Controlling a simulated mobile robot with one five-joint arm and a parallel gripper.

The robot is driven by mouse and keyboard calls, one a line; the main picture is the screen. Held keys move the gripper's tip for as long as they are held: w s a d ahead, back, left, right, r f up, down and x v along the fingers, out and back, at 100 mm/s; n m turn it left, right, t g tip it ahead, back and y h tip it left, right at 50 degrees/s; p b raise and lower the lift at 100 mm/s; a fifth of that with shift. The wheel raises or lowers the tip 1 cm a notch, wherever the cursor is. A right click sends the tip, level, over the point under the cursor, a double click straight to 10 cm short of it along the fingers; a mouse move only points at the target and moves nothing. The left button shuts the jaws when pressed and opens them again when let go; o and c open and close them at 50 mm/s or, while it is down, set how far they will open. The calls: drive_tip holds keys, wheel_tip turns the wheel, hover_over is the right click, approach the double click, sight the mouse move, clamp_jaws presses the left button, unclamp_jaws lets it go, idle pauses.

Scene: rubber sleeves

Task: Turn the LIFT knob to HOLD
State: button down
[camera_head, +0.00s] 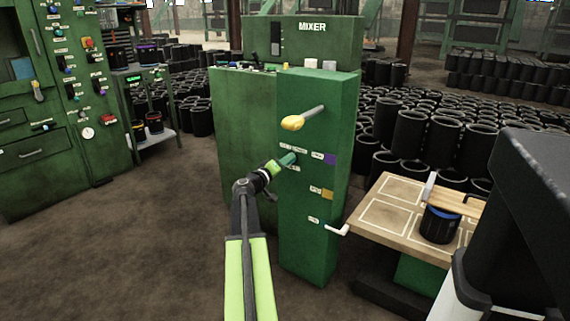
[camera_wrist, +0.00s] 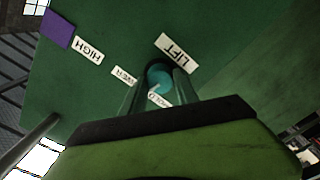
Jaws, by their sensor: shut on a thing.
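The teal LIFT knob (camera_wrist: 161,78) sits on the front of the green MIXER cabinet (camera_head: 318,225). In the wrist view the LIFT label (camera_wrist: 176,51) appears upside down above it. Two smaller labels lie around the knob: one to its left (camera_wrist: 123,75) and one below it (camera_wrist: 158,99), partly covered and hard to read. A pale mark shows on the knob's lower left; its exact setting is unclear. My gripper (camera_head: 279,164) is shut on the knob, one finger on each side. In the head view the knob is mostly hidden by the gripper.
A yellow-tipped lever (camera_head: 293,123) sticks out above the knob. A white-handled lever (camera_head: 336,230) is low on the cabinet. Purple (camera_head: 330,159) and ochre (camera_head: 327,194) squares mark the panel. A wooden table (camera_head: 385,220) with a dark pot (camera_head: 440,224) stands right. Floor to the left is clear.

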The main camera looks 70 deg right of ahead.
drive_tip(key=shift+w+d+n, duration=0.1)
drive_tip(key=shift+w+n, duration=0.05)
drive_tip(key=shift+n, duration=3.55)
drive_tip(key=c, duration=0.9)
unclamp_jaws()
